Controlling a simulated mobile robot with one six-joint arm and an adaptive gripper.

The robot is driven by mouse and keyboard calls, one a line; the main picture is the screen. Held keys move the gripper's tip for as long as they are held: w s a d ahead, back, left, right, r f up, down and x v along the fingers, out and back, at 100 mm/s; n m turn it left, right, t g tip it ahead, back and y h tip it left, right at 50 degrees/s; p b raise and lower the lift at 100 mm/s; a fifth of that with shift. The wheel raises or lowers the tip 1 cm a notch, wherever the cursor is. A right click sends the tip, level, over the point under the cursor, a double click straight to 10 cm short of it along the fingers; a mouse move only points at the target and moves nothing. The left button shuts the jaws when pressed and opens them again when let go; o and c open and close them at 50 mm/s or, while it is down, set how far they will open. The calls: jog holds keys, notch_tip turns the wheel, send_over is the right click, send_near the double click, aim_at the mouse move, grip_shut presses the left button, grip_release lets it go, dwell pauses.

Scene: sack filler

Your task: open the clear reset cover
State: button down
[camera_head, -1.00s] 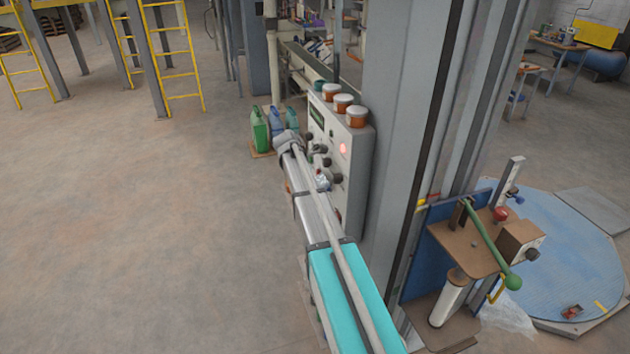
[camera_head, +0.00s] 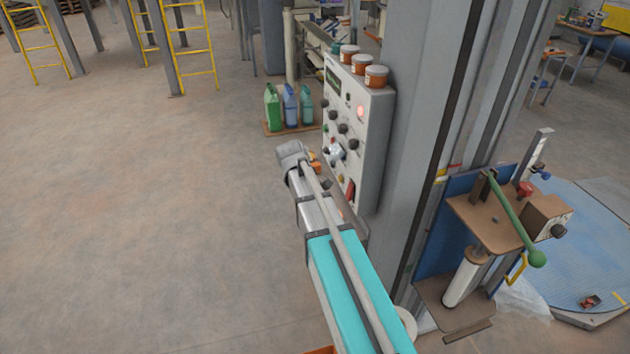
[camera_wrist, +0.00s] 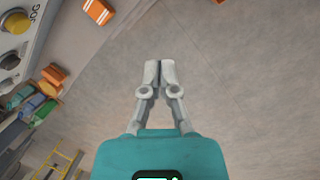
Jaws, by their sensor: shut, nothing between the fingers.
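A control panel (camera_head: 362,135) stands at the foot of the grey column in the head view, its face turned left. A small whitish, shiny piece among its knobs looks like the clear reset cover (camera_head: 336,152). It is too small to tell whether it is open or shut. In the wrist view my gripper (camera_wrist: 160,68) is shut and empty, its fingertips together over bare floor. The panel's edge (camera_wrist: 38,45) shows at left there, with a yellow button (camera_wrist: 15,22), apart from the fingers. The cover does not show clearly in that view. My gripper is hidden in the head view.
Orange-and-white jars (camera_head: 376,76) stand on the panel's top. Several jugs (camera_head: 272,108) stand on a board beyond it. A bench fixture with a green lever (camera_head: 515,220) is at right. The floor left of my arm is clear.

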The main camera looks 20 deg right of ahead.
jog(key=s+a+f+m+y+b, duration=0.1)
jog(key=s+a+f+m+b, duration=0.2)
jog(key=s, duration=0.5)
jog(key=s+a+f+m+y+b, duration=0.1)
jog(key=s+a+f+m+b, duration=0.3)
jog(key=s+a+f+m, duration=0.2)
jog(key=shift+s+a+y, duration=0.25)
jog(key=shift+s+y, duration=0.05)
jog(key=shift+s, duration=0.9)
